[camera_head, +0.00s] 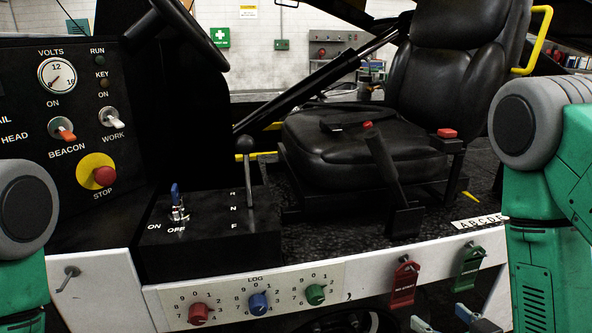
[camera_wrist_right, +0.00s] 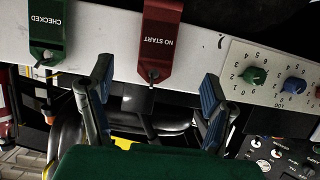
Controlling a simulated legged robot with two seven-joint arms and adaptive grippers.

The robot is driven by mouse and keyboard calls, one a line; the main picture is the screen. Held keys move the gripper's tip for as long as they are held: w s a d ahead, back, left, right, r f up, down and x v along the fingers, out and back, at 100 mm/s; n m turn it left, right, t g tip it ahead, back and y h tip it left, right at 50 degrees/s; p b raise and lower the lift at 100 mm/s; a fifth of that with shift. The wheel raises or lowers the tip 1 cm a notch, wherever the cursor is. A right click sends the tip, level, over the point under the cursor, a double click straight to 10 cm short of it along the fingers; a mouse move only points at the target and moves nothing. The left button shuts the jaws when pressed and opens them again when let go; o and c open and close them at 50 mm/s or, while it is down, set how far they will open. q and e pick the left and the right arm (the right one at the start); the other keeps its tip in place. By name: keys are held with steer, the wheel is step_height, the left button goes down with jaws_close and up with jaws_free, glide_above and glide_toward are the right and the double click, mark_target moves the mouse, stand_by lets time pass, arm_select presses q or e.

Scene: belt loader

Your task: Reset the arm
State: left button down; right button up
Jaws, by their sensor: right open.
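My right gripper (camera_head: 445,319) shows at the bottom of the head view, below the red and green tags. In the right wrist view my right gripper (camera_wrist_right: 157,88) is open, its two blue-padded fingers spread wide. The red NO START tag (camera_wrist_right: 162,40) appears between and beyond the fingers, and I see no contact. The red tag also hangs on the white panel in the head view (camera_head: 403,284). My left arm shows only as a green and grey link at the left edge; its gripper is out of view.
The green CHECKED tag (camera_wrist_right: 47,30) hangs beside the red one. The white panel (camera_head: 362,275) carries red, blue and green LOG knobs (camera_head: 258,303). Above are a key switch box (camera_head: 210,240), a lever (camera_head: 245,165), a black seat (camera_head: 365,140) and a red STOP button (camera_head: 103,175).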

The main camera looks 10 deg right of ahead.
steer(key=s+a+f+g+p, duration=0.1)
steer(key=s+a+f+g, duration=0.1)
steer(key=s+f+g, duration=0.4)
steer(key=s+a+f+g+h+p, duration=0.1)
steer(key=s+a+f+g, duration=0.1)
steer(key=s+f+g, duration=0.5)
steer(key=s+f, duration=0.3)
steer(key=s, duration=0.4)
steer(key=shift+s, duration=0.25)
steer(key=shift+w+a, duration=0.1)
